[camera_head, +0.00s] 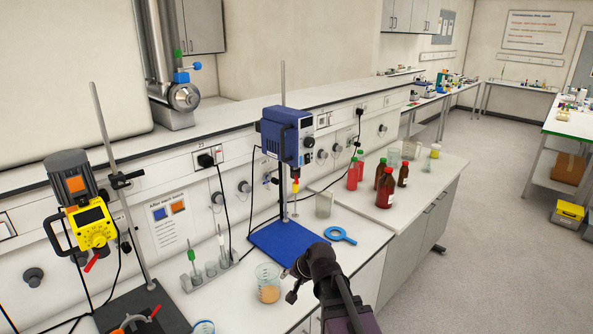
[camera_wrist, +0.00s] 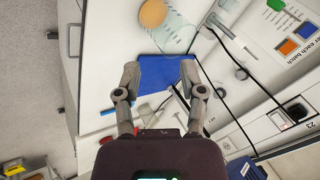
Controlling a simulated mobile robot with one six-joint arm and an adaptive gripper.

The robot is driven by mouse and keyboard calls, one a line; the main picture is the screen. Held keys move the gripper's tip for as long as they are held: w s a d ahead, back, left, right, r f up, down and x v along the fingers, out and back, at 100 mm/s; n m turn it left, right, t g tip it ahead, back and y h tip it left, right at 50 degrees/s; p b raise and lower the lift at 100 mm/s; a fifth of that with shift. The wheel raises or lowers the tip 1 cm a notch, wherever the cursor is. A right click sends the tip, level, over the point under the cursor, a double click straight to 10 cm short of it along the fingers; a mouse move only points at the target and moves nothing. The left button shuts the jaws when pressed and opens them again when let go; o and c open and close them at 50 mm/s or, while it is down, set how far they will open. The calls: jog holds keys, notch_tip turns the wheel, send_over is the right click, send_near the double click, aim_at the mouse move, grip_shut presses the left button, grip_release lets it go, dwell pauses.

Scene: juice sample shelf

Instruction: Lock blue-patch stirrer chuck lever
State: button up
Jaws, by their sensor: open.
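The blue stirrer (camera_head: 286,136) stands on a rod over a blue base plate (camera_head: 285,245). No separate blue patch can be made out on it. Its small red and yellow chuck (camera_head: 295,186) hangs below the motor; the lever's position is too small to tell. My gripper (camera_head: 288,284) is in front of the plate, lower than the chuck and apart from it. In the wrist view my gripper (camera_wrist: 160,72) is open and empty, with the blue plate (camera_wrist: 165,75) beyond its fingers. A second stirrer (camera_head: 85,205), grey and yellow with an orange patch, stands at the left.
A beaker with orange liquid (camera_head: 268,284) stands close left of my gripper. Red bottles (camera_head: 385,188) stand farther right. Black cables hang along the wall.

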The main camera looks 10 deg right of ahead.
jog(key=w+a+r+m+t+y, duration=0.2)
jog(key=w+a+r+m+t, duration=0.15)
jog(key=w+r+m, duration=0.35)
jog(key=m+t+h, duration=0.7)
jog(key=m+t, duration=0.2)
jog(key=m, duration=1.5)
send_near(296, 175)
jog(key=shift+s+a+f, duration=0.15)
jog(key=shift+s, duration=1.1)
jog(key=shift+s+a+f, duration=0.1)
jog(key=shift+s+f, duration=0.05)
jog(key=shift+s, duration=1.05)
jog(key=shift+w, duration=0.1)
jog(key=w, duration=0.9)
jog(key=w+d, duration=0.1)
jog(key=w, duration=0.3)
jog(key=shift+w, duration=0.3)
